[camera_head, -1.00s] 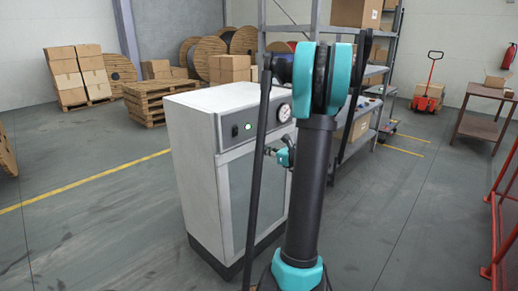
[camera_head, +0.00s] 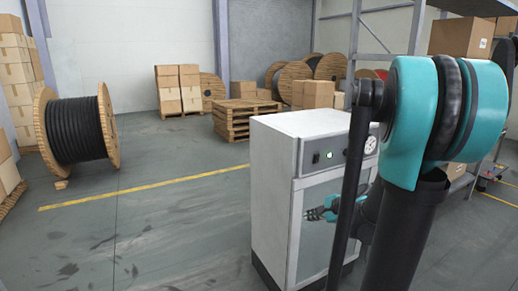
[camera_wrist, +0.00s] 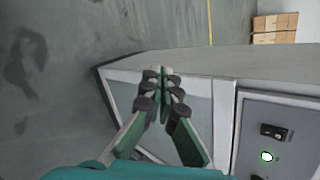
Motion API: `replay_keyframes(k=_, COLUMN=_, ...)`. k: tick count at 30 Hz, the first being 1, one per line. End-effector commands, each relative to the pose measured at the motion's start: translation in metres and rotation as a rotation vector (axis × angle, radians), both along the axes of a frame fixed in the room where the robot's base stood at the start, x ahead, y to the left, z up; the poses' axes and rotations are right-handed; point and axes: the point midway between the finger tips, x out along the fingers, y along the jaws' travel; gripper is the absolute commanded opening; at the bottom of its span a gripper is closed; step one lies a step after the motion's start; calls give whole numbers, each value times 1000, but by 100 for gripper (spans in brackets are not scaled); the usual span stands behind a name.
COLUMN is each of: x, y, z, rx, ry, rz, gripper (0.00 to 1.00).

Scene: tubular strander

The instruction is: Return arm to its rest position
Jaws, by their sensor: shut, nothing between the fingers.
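My arm stands at the right of the head view, with its teal joint high up. My gripper (camera_head: 310,213) shows low in the head view, pointing left in front of the cabinet's door. In the wrist view my gripper (camera_wrist: 162,74) has its dark, green-sided fingers brought together at the tips, with nothing between them. The grey-white cabinet (camera_head: 275,165) stands close behind the gripper. The wrist view shows its panel and green-lit button (camera_wrist: 267,156) at the right. I cannot tell the exact gap between fingers and cabinet.
A wooden reel of black cable (camera_head: 78,130) stands on the left. A pallet stack (camera_head: 243,118) and cartons (camera_head: 180,88) are at the back. Shelving with a carton (camera_head: 462,37) rises behind my arm. The floor left of the cabinet (camera_head: 180,220) is clear.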

Motion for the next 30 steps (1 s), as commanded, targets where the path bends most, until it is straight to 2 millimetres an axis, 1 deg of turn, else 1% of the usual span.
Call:
replay_keyframes(k=1, x=-22, y=13, z=-9, rx=-117, ry=-11, rz=99, gripper=0)
replay_keyframes(k=2, x=-34, y=18, z=-15, rx=-194, ry=-19, rz=162, gripper=0)
replay_keyframes(k=3, x=-50, y=22, z=-22, rx=-295, ry=-30, rz=248, gripper=0)
replay_keyframes(k=5, x=-75, y=26, z=-33, rx=-444, ry=-45, rz=384, gripper=0)
replay_keyframes(k=6, x=-91, y=27, z=-40, rx=-540, ry=-56, rz=475, gripper=0)
replay_keyframes(k=9, x=-127, y=24, z=-55, rx=-761, ry=-78, rz=699, gripper=0)
replay_keyframes(k=13, x=-161, y=14, z=-68, rx=-981, ry=-97, rz=939, gripper=0)
replay_keyframes(k=15, x=-172, y=8, z=-72, rx=-1060, ry=-102, rz=1031, gripper=0)
replay_keyframes(k=18, x=-181, y=3, z=-75, rx=-1129, ry=-104, rz=1114, gripper=0)
replay_keyframes(k=22, x=-184, y=0, z=-76, rx=-1157, ry=-105, rz=1147, gripper=0)
replay_keyframes(k=30, x=-183, y=0, z=-76, rx=-1155, ry=-105, rz=1143, gripper=0)
